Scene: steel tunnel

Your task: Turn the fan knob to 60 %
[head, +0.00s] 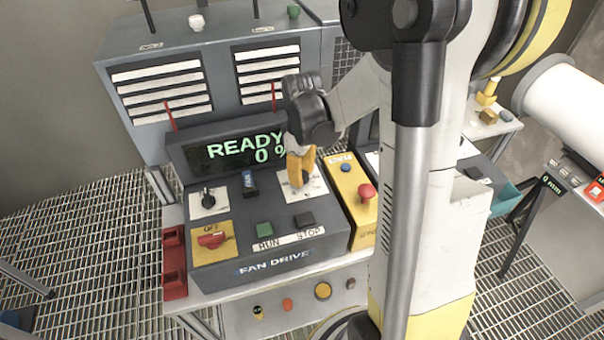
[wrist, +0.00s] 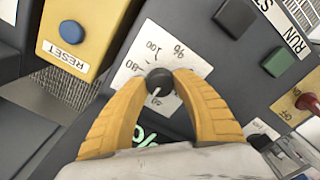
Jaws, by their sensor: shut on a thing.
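The fan knob (wrist: 158,80) is a small round black knob on a white dial plate with printed numbers, 80 and 100 among them, and a % sign. My gripper (head: 300,182) reaches down onto this dial on the grey FAN DRIVE console (head: 220,270). In the wrist view its yellow fingers are shut on the knob from both sides. A pale mark shows at the knob's lower edge, but its exact reading is unclear. The display (head: 238,150) reads READY and 0 %. In the head view my fingers hide the knob.
Below are green RUN (head: 265,229) and black STOP (head: 304,220) buttons.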

